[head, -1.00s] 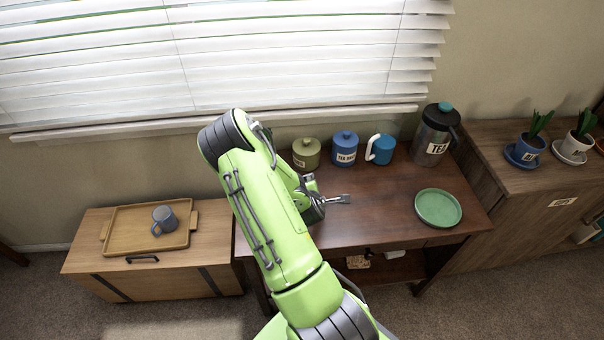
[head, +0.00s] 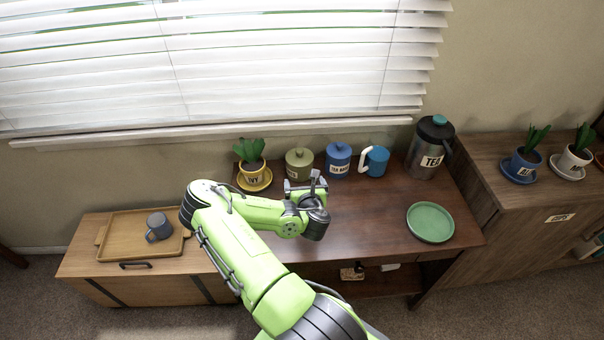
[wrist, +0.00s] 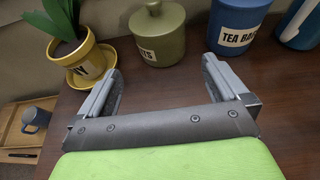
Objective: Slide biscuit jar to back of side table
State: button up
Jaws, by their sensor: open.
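The biscuit jar is the olive-green lidded jar (head: 299,165); in the wrist view (wrist: 160,42) part of its label shows, ending in "TS". It stands upright toward the back of the dark wooden side table (head: 375,215), between a yellow plant pot and a blue jar. My gripper (head: 304,186) is in front of the jar, on its near side. In the wrist view the two fingers (wrist: 160,72) are spread apart with bare tabletop between them. The jar is just beyond the fingertips, and I see no contact.
A yellow potted plant (head: 252,172) is left of the jar. A blue tea-bags jar (head: 338,160), blue mug (head: 375,160) and tea flask (head: 430,146) stand to its right. A green plate (head: 431,222) lies at right front. The table's middle is clear.

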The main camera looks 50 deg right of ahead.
aim_at(300, 170)
jog(key=b+x, duration=0.2)
jog(key=x, duration=1)
jog(key=shift+d+f, duration=0.1)
jog(key=shift+d, duration=0.05)
jog(key=shift+c, duration=0.2)
jog(key=c, duration=0.9)
jog(key=shift+w, duration=0.15)
jog(key=shift+c, duration=0.6)
